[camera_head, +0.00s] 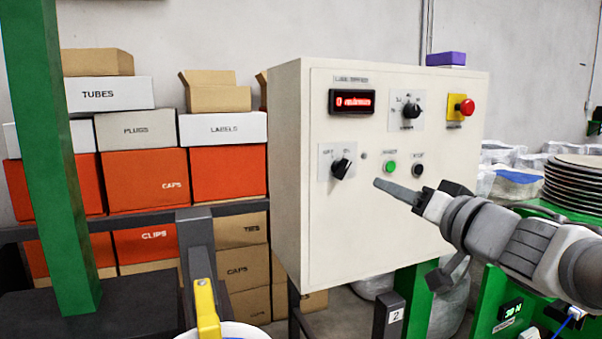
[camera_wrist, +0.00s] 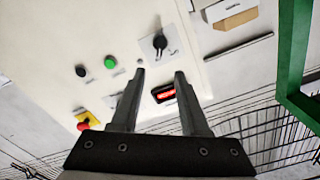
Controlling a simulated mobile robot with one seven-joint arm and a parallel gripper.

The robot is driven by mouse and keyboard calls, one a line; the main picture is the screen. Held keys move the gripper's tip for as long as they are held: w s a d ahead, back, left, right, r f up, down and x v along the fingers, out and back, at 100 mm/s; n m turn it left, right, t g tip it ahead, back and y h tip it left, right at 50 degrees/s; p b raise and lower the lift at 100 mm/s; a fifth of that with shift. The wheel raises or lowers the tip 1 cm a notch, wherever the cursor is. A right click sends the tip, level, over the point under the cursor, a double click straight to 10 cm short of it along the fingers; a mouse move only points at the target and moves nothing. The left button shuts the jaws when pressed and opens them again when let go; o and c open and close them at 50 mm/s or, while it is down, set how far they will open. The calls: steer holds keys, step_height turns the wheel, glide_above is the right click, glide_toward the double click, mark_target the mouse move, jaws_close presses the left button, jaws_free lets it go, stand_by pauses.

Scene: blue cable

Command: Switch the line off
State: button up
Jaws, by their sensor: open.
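The cream control cabinet (camera_head: 300,230) stands in the middle of the head view. On its left is a black rotary switch (camera_head: 342,168) on a white plate; its handle slants up to the right, and the small labels read roughly OFF and ON. It also shows in the wrist view (camera_wrist: 160,42), beyond my fingertips. A green button (camera_head: 390,167) and a black button (camera_head: 417,170) sit to its right. Above are a red-lit display (camera_head: 352,101), a black selector knob (camera_head: 411,110) and a red mushroom button (camera_head: 466,107) on yellow. My gripper (camera_head: 382,184) is open and empty, before the panel, apart from the switch.
Cartons and orange boxes (camera_head: 148,180) are stacked left of the cabinet. A green post (camera_head: 50,150) stands at the far left. A purple block (camera_head: 446,59) lies on the cabinet top. Stacked plates (camera_head: 575,182) are at the right. A pail with a yellow part (camera_head: 206,310) is at bottom.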

mark_target(345, 170)
steer(key=b+x, duration=0.1)
steer(key=x, duration=1.4)
steer(key=shift+a, duration=0.1)
jaws_close()
